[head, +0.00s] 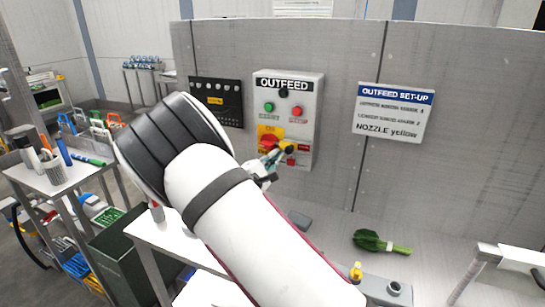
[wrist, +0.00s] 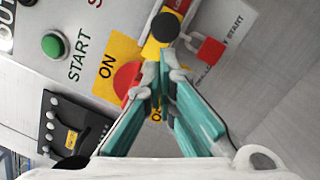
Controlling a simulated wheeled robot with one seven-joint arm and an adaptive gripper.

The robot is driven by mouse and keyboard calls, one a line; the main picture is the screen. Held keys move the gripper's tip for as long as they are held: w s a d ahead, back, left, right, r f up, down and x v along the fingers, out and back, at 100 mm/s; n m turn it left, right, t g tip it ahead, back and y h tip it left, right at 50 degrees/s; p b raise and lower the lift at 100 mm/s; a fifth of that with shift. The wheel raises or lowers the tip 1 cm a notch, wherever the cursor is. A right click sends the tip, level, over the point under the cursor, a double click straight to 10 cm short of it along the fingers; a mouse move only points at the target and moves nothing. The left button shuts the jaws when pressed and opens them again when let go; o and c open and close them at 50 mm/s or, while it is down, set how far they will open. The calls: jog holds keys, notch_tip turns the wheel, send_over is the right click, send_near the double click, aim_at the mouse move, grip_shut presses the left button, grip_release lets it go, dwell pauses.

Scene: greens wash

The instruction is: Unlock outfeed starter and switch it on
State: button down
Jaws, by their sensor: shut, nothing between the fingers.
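The grey outfeed starter box (head: 312,100), headed OUTFEED, is on the wall. It has a green START button (head: 268,107), a red button (head: 298,108) and a yellow switch plate (head: 264,131). In the wrist view the yellow plate (wrist: 105,58) reads ON beside a red round switch part (wrist: 126,77). A black round knob (wrist: 165,27) on yellow is just beyond my fingertips. A red padlock (wrist: 208,50) with a pale shackle is right of it. My gripper (wrist: 157,76) has its teal fingers shut and empty, in front of the switch, partly covering it. I cannot tell whether they touch it.
A black panel (head: 215,102) with a yellow label is left of the box. A sign (head: 394,112) reading OUTFEED SET-UP and NOZZLE yellow is at right. Below, a counter holds a leafy green vegetable (head: 372,241) and a yellow-topped part (head: 356,271). A cluttered side table (head: 88,173) stands at left.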

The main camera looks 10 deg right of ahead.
aim_at(294, 150)
jog(key=s+d+p, duration=0.2)
jog(key=d, duration=0.1)
jog(key=shift+s+d, duration=0.2)
jog(key=shift+s, duration=0.1)
jog(key=s+a+f+b, duration=0.3)
jog(key=s+a, duration=0.2)
jog(key=a, duration=0.5)
jog(key=shift+s, duration=0.25)
